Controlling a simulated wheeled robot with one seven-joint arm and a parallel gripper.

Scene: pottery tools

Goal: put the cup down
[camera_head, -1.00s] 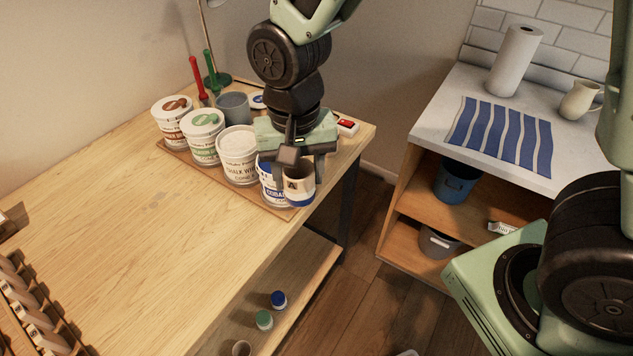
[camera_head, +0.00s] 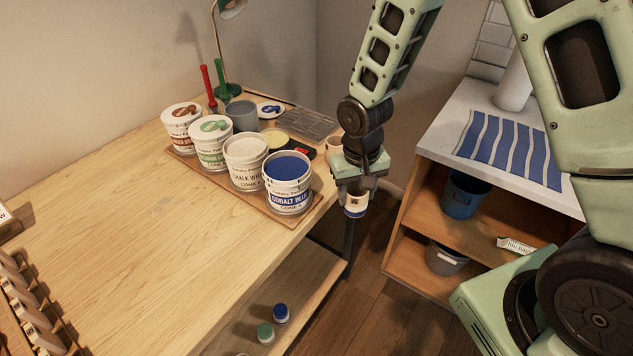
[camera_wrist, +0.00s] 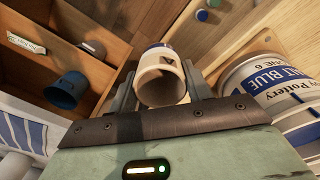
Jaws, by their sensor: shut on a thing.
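The cup (camera_head: 356,206) is small and cream with a blue band. My gripper (camera_head: 352,190) is shut on it and holds it in the air, just off the right edge of the wooden table, right of the cobalt blue jar. In the wrist view the cup (camera_wrist: 162,76) sits between the two fingers, its open mouth towards the camera and a dark mark on its side. In the head view the gripper hides part of the cup.
Several glaze jars, including the cobalt blue one (camera_head: 288,188), stand on a board (camera_head: 312,204) at the table's right side. A shelf unit (camera_head: 425,205) with a blue bucket (camera_head: 463,196) stands at right.

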